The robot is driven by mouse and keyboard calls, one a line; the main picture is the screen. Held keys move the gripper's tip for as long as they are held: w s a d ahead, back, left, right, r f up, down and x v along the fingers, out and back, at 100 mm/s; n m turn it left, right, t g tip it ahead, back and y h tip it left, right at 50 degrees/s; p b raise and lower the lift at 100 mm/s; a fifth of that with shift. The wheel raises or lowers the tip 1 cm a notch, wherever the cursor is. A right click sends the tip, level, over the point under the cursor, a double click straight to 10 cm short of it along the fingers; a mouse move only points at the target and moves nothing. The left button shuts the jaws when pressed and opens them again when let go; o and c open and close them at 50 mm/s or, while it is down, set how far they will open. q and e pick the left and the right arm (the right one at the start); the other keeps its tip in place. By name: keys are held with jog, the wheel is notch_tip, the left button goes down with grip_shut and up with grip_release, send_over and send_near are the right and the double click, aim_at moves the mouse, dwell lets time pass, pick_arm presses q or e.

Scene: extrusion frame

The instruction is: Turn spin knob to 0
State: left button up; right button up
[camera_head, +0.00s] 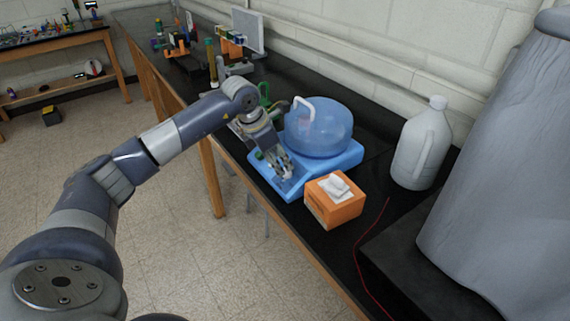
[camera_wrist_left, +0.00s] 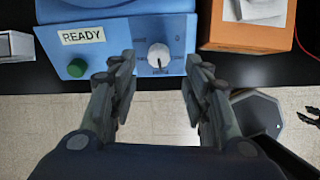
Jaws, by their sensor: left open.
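The white spin knob (camera_wrist_left: 158,54) sits on the front face of the blue machine (camera_head: 320,170), which carries a clear blue domed lid (camera_head: 318,128). In the left wrist view the knob lies ahead of and between my left gripper's fingers (camera_wrist_left: 158,88), apart from both. Dial markings ring the knob, with a 0 at its upper right; its exact setting is too small to tell. A green button (camera_wrist_left: 77,68) and a READY label (camera_wrist_left: 83,36) are left of the knob. In the head view my left gripper (camera_head: 283,175) is open at the machine's front and partly hides the knob area.
An orange tissue box (camera_head: 333,208) stands right beside the machine. A white jug (camera_head: 421,145) and a large grey covered object (camera_head: 505,170) are further right. A red cord (camera_head: 361,262) lies on the black bench. Other equipment stands at the back left of the bench.

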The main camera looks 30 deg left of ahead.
aim_at(285, 170)
pick_arm(q)
jog(key=p+x, duration=0.1)
jog(key=x, duration=0.4)
jog(key=shift+w, duration=0.15)
jog(key=shift+f, duration=0.15)
grip_shut()
pick_arm(e)
jog(key=shift+w+a+r, duration=0.1)
jog(key=shift+w+r, duration=0.7)
jog(key=shift+w, duration=0.05)
